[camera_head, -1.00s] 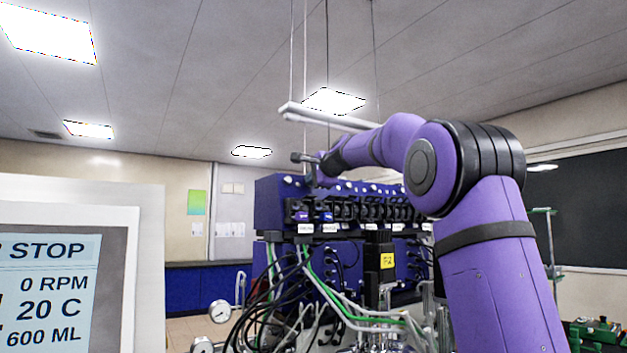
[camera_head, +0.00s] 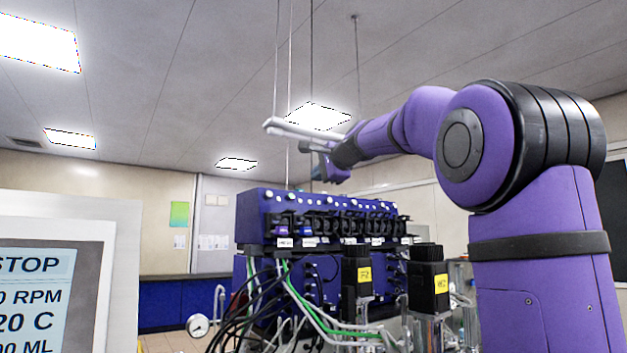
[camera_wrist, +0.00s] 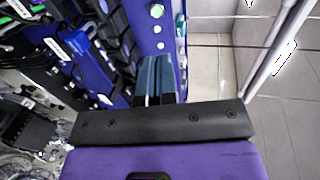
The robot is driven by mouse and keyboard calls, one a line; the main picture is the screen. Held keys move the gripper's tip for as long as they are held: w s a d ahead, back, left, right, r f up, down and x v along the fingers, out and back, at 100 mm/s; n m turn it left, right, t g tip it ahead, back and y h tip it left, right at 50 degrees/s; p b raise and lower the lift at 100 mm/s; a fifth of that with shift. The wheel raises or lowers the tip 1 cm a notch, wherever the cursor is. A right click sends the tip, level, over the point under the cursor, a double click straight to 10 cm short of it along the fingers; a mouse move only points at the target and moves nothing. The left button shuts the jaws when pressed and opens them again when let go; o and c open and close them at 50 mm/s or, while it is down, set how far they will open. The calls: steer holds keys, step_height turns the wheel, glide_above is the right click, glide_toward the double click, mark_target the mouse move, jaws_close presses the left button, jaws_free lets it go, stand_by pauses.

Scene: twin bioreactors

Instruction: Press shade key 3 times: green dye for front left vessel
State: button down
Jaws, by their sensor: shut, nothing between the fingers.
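A dark blue pump unit (camera_head: 258,215) stands in the middle of the head view, with a row of black pump heads on its front and small round white buttons (camera_head: 297,197) along its top. In the wrist view the blue unit shows at the upper left, with a line of round pale buttons (camera_wrist: 157,30) beside my fingers. I cannot tell which one is the shade key. My gripper (camera_head: 320,177) is above the unit's top, apart from it in the head view. Its blue-grey fingers are shut and empty in the wrist view (camera_wrist: 155,75). The vessels are mostly hidden.
Black motors with yellow labels (camera_head: 364,275) stand before the unit. Black, white and green tubes (camera_head: 290,300) hang from it. A screen (camera_head: 35,290) at left reads STOP, RPM, C and ML. A pale bar (camera_head: 300,131) hangs on cables near my wrist.

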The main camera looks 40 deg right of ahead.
mark_target(291, 195)
stand_by(0.4)
steer(key=shift+x, duration=5.2)
steer(key=shift+x, duration=1.25)
steer(key=shift+v, duration=1.3)
steer(key=shift+x, duration=1.45)
steer(key=shift+s, duration=0.15)
steer(key=shift+v, duration=1.3)
